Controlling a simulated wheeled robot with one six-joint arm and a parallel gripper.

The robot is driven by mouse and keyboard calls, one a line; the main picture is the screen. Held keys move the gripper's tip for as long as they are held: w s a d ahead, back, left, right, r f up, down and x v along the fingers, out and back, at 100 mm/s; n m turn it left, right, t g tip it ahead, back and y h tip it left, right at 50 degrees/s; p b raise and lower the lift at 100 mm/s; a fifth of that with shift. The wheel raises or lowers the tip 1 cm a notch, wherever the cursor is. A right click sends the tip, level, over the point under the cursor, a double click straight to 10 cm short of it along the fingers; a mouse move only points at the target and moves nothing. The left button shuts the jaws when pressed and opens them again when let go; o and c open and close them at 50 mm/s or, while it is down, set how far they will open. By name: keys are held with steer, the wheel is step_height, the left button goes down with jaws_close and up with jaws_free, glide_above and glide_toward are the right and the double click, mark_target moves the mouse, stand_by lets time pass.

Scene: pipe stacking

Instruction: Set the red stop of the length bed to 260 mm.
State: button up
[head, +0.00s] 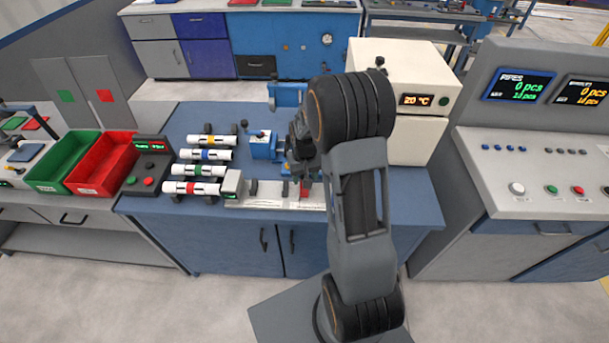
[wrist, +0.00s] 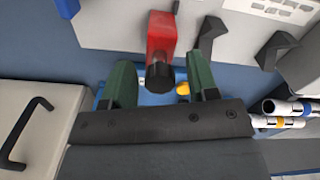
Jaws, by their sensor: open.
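The length bed (head: 262,194) is a pale plate along the front of the blue bench, with dark V-shaped supports. It also shows in the wrist view (wrist: 105,25). Its red stop (wrist: 162,35) has a dark round knob (wrist: 160,77) facing my gripper. In the head view the red stop (head: 305,187) is small and partly covered by my arm. My gripper (wrist: 160,63) is open, with one green finger on each side of the stop and its knob. I cannot tell whether either finger touches it. The scale and the stop's reading are not legible.
Several banded pipes (head: 203,155) lie on holders left of the bed. A blue vise (head: 262,145) stands behind it. A white oven reading 20 °C (head: 400,90) stands at the right. Green (head: 62,165) and red (head: 103,168) bins are at the left.

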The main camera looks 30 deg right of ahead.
steer(key=shift+f, duration=0.15)
jaws_close()
stand_by(0.5)
